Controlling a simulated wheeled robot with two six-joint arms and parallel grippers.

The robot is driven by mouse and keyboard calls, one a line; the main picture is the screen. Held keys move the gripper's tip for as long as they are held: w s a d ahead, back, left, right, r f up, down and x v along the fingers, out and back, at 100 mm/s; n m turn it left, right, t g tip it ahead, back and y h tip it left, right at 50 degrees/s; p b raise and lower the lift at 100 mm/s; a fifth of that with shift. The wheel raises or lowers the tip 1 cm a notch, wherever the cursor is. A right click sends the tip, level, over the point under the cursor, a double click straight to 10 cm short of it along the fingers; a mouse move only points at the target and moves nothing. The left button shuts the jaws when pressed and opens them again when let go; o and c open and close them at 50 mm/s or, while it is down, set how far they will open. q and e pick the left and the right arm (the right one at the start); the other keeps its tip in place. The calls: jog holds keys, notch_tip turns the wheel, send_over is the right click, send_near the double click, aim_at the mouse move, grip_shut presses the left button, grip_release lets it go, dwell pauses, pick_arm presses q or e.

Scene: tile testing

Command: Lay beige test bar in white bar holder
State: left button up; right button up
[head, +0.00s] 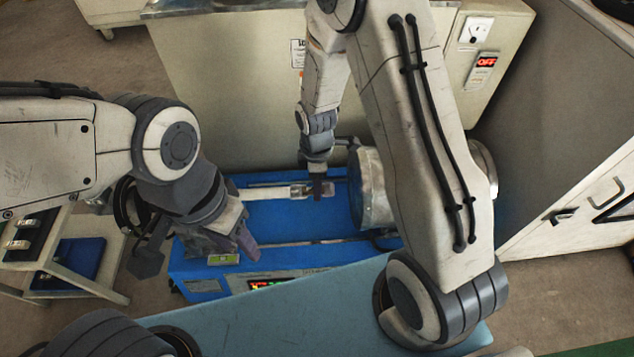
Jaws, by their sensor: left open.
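A long pale bar (265,193) lies level along the top of the blue machine (290,220). I cannot tell whether it is the beige test bar, the white bar holder or both in line. My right gripper (318,188) reaches down from above at the bar's right end, beside a grey metal drum (371,188). Its fingers are too small to tell whether they are shut. My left gripper (236,240) is open, low over the machine's front left edge. My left wrist hides the area around the bar's left end.
A small green-faced level (222,259) and a lit display (268,284) are at the machine's front. A shelf cart (60,290) stands at the left. A cream cabinet (220,90) stands behind, and a grey cabinet (580,150) is at the right.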

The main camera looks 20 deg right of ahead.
notch_tip(320, 180, up, 10)
jog(key=p, duration=0.5)
jog(key=shift+r, duration=0.25)
jog(key=s+a+r+m+y+p, duration=0.1)
jog(key=s+a+r+m, duration=0.3)
jog(key=s+r, duration=0.6)
jog(key=s+a+r+m+p, duration=0.1)
jog(key=s+a+r+m, duration=0.35)
jog(key=s+r, duration=0.5)
notch_tip(320, 180, up, 35)
jog(key=s+p, duration=0.1)
jog(key=p, duration=3.6)
jog(key=shift+d, duration=0.1)
